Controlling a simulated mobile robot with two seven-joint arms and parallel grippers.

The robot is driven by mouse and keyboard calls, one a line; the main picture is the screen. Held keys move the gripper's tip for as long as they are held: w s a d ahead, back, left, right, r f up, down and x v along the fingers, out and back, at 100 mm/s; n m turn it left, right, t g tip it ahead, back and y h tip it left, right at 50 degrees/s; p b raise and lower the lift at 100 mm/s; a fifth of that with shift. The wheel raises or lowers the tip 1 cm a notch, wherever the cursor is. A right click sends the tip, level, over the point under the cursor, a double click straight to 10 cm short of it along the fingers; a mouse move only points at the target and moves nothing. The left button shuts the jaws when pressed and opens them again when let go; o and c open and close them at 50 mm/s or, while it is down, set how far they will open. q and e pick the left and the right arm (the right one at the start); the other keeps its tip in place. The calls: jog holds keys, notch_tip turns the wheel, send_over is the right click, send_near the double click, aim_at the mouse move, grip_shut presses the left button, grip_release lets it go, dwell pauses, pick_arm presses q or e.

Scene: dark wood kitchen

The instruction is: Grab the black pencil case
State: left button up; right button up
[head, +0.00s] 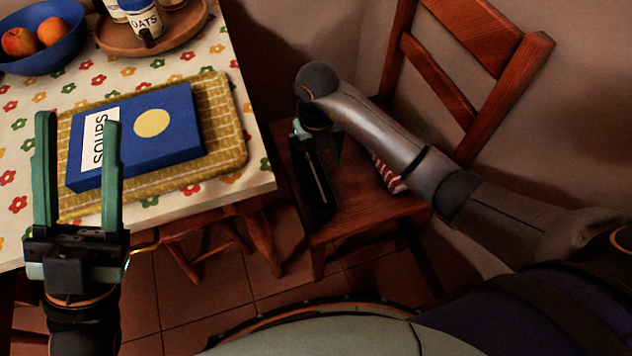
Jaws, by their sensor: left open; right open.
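The black pencil case (318,190) lies lengthwise on the wooden chair seat, a pale line running along its top. My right gripper (320,148) points down at the far end of the case. It is open, and my own wrist partly hides it and that end of the case. I cannot tell whether its fingers touch the case or straddle it. My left gripper (79,120) is open and empty, its green fingers pointing up the picture in front of the blue SOUPS book on the table.
The wooden chair (345,228) stands right of the table, with a red-and-white striped cloth (388,174) on its seat. The flowered table (240,196) holds a woven tray (228,100), the blue book (180,155), a fruit bowl (68,52) and a round wooden tray (182,30).

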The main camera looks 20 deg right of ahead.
aim_at(317, 178)
notch_tip(317, 178, down, 4)
jog(key=shift+f+b, duration=0.25)
jog(key=shift+b, duration=0.3)
notch_tip(317, 178, down, 4)
jog(key=shift+w+f+b, duration=0.1)
jog(key=shift+f+b, duration=0.15)
jog(key=shift+b, duration=0.9)
jog(key=shift+f, duration=0.3)
pick_arm(q)
jog(key=shift+n, duration=0.5)
jog(key=f, duration=0.4)
jog(key=shift+w+d+f, duration=0.2)
pick_arm(e)
jog(key=shift+r, duration=0.1)
jog(key=c, duration=1.5)
